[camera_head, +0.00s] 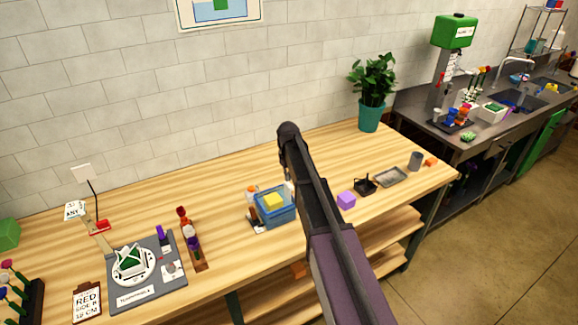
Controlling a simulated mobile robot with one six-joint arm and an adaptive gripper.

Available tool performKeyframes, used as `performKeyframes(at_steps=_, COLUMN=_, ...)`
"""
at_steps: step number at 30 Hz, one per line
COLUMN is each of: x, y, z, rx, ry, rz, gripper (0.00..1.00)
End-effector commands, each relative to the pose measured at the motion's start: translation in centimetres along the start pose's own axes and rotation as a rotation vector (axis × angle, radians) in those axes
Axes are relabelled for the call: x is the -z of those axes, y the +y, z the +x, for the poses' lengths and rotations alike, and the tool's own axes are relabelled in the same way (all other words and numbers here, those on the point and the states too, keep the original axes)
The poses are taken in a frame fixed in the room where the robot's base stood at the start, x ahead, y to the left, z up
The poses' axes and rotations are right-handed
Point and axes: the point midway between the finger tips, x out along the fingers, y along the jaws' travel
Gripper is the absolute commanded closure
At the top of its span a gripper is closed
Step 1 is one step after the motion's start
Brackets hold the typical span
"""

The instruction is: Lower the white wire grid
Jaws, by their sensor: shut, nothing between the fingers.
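I cannot make out a white wire grid for certain. A green and white object (131,260) sits on a round white disc on a grey labelled board (173,292) at the left of the wooden table; its fine shape is too small to tell. A white box with green in it (491,112) stands on the dark counter at the right. My dark arm rises through the middle of the view. My gripper does not show; the arm may hide it.
A blue bin (277,214) with a yellow block stands left of my arm. A clipboard (87,302) lies front left. The table's back middle is clear.

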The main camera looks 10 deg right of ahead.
Motion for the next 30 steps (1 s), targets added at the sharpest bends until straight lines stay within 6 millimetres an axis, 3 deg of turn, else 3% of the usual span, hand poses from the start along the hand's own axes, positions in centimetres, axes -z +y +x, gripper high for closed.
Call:
performKeyframes(at_steps=15, x=0.0, y=0.0, z=-3.1, rx=0.0, ry=0.0, rz=0.0, gripper=1.0)
performKeyframes(at_steps=30, x=-0.1, y=0.0, z=-3.2, rx=0.0, ry=0.0, rz=0.001, gripper=1.0)
